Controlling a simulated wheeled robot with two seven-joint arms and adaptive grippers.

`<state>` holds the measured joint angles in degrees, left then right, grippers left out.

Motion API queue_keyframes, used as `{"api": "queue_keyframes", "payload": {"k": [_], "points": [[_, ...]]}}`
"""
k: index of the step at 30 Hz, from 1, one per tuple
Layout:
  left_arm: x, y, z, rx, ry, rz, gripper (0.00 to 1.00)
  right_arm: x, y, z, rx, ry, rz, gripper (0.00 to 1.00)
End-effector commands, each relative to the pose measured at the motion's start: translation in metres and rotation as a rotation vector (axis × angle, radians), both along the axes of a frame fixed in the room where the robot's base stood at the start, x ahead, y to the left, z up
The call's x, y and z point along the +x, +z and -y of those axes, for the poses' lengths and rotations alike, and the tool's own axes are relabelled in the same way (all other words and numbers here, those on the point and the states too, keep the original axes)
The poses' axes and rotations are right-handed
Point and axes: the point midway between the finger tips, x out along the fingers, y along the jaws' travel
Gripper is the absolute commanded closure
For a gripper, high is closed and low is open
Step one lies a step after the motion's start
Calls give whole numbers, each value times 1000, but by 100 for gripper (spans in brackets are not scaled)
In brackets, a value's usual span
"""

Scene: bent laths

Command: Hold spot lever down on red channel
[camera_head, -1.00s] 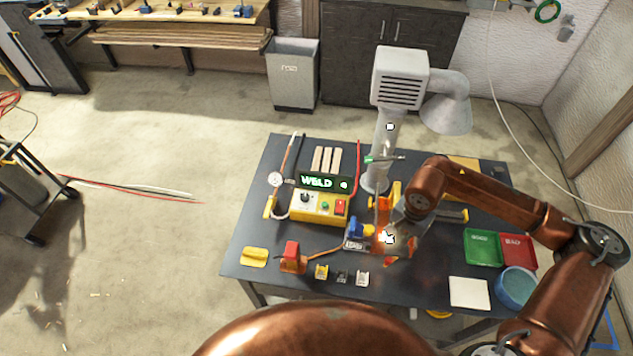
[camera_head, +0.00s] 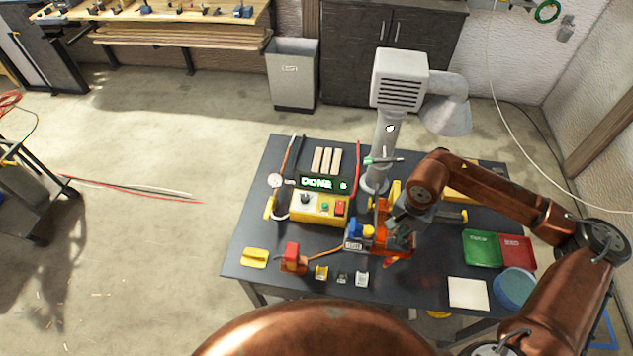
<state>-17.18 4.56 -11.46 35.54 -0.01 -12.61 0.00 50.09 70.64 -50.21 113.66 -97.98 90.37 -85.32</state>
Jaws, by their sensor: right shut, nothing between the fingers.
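My right gripper (camera_head: 402,238) is shut and empty, at the orange-red fixture (camera_head: 394,250) in the middle of the table. It covers part of that fixture, so I cannot tell a red channel or the lever's contact there clearly. A blue and yellow clamp-like part (camera_head: 360,231) sits just left of it. A thin bar with a green end (camera_head: 383,160) stands out level above the fixture; I cannot tell whether it is the spot lever. The yellow control box (camera_head: 318,208) carries a display (camera_head: 322,184) reading DONE in green. My left gripper is out of view.
A grey fume extractor (camera_head: 399,80) rises behind the fixture. A green tray (camera_head: 482,248), a red tray (camera_head: 518,249), a white pad (camera_head: 468,293) and a blue round dish (camera_head: 515,288) lie at right. The dark table's front left is partly clear.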

Motion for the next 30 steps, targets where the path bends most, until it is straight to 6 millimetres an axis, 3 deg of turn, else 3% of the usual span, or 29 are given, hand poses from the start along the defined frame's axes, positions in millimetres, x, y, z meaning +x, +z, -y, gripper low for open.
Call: {"api": "queue_keyframes", "payload": {"k": [21, 30], "points": [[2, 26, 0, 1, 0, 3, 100, 20, 71, 4, -1, 0, 6, 100], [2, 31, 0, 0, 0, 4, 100, 24, 87, 6, 0, -1, 6, 100]]}}
